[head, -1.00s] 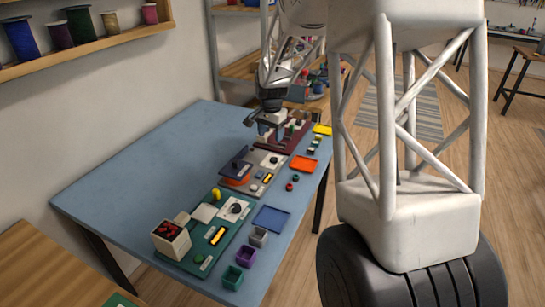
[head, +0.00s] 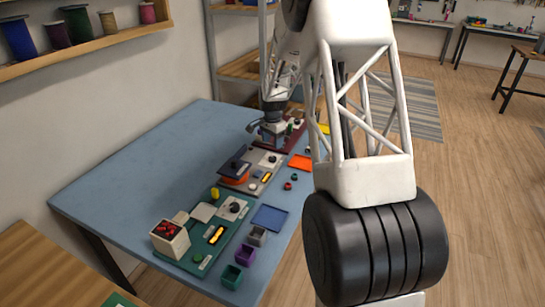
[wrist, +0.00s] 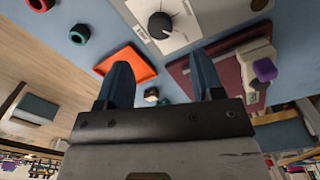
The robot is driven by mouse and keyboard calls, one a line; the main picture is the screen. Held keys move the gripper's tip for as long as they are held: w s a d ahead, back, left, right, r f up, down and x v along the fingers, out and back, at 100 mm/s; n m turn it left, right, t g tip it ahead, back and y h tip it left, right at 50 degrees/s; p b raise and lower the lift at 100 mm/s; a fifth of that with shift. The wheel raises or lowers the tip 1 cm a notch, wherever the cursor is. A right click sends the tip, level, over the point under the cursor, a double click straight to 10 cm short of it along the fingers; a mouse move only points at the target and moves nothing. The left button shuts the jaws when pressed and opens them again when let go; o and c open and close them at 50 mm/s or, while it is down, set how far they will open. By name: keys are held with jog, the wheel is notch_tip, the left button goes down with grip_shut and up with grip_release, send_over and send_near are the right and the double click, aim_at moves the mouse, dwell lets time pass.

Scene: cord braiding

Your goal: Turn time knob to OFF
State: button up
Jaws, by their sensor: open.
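In the wrist view, a black round knob (wrist: 160,25) with a pale pointer mark sits on a white dial plate (wrist: 200,18). My gripper (wrist: 161,62) is open and empty, its two dark blue fingers apart. The knob lies beyond the fingertips in the picture, roughly in line with the gap between them, and is not touched. Another black knob (head: 234,207) shows on the nearer green board. I cannot read the dial lettering.
An orange tray (wrist: 125,65) lies beside the left finger in the wrist view. A maroon board (wrist: 225,65) with a purple-topped part (wrist: 265,70) is at the right. In the head view, a blue tray (head: 270,217) and small bins line the right edge; the left of the blue table (head: 130,165) is clear.

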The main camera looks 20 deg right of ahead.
aim_at(273, 157)
jog(key=shift+f, duration=3.9)
jog(key=shift+c, duration=0.2)
jog(key=c, duration=0.9)
